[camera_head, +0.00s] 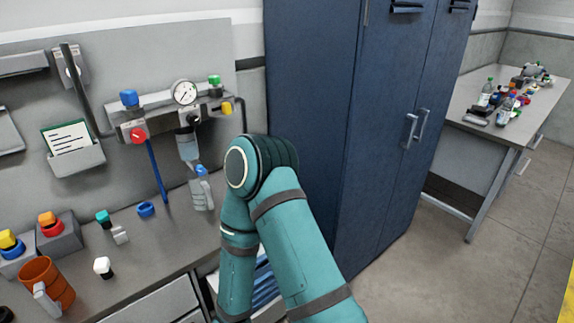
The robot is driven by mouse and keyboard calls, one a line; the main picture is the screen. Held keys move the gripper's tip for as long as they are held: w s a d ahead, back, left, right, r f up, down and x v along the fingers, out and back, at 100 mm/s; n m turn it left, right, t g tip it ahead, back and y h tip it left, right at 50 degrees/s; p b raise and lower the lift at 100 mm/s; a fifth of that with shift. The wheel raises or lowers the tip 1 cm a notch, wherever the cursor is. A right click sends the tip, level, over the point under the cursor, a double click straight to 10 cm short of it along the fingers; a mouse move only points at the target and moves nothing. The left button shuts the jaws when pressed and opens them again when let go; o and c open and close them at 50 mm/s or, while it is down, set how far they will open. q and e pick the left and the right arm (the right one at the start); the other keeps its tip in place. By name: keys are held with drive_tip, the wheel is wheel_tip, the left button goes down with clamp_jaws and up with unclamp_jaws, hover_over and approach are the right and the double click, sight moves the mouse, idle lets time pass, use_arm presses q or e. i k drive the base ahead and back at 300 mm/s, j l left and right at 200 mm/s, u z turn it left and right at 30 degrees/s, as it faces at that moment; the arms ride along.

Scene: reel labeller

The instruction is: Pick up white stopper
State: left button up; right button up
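A small stopper with a white top and dark lower part (102,266) stands on the grey workbench (150,262), near its front edge at the lower left. It looks upright, with nothing touching it. Neither gripper shows in the head view. A teal arm of mine (262,205) rises from the bottom middle, bends at its elbow and runs back down out of the frame, to the right of the stopper. I cannot see its gripper.
Near the stopper are an orange mug (48,285), a teal-topped piece (104,217), a blue ring (146,209) and grey blocks with coloured caps (60,236). A gauge manifold (184,93) hangs behind. A blue cabinet (350,120) and a cluttered table (470,95) stand right.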

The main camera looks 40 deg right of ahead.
sight(102, 267)
drive_tip(key=z, duration=1.8)
drive_tip(key=k+j+z, duration=0.1)
drive_tip(key=j+z, duration=0.35)
drive_tip(key=j, duration=0.25)
